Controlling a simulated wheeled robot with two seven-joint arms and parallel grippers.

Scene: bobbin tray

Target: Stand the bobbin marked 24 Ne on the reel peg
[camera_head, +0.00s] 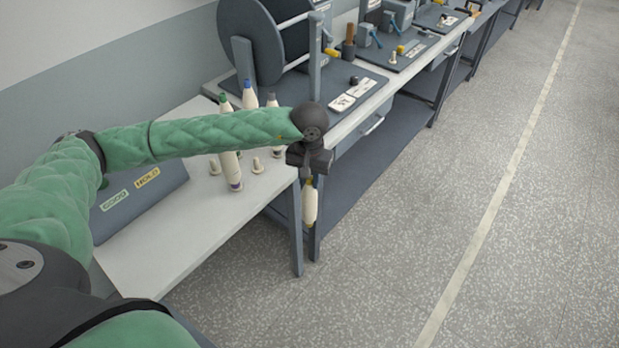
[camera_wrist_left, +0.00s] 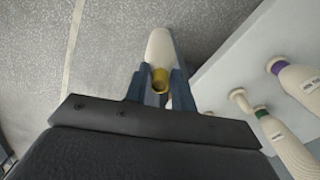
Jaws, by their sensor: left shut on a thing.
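My left gripper (camera_head: 309,176) is shut on a cream bobbin with a yellow tip (camera_head: 310,205). The bobbin hangs below the fingers, roughly upright, beyond the front edge of the white table and over the floor. In the left wrist view, the fingers (camera_wrist_left: 156,90) close on both sides of the yellow end of this bobbin (camera_wrist_left: 160,48). No count mark on it is readable, so I cannot tell whether it is the 24 Ne one. Small cream pegs (camera_head: 256,165) stand on the table; one also shows in the left wrist view (camera_wrist_left: 241,101). My right gripper is out of view.
Other bobbins stand on the white table (camera_head: 185,240), with blue (camera_head: 249,98), green and grey tips; my left arm partly hides them. A purple-marked bobbin (camera_wrist_left: 300,84) stands nearby. Open floor lies right.

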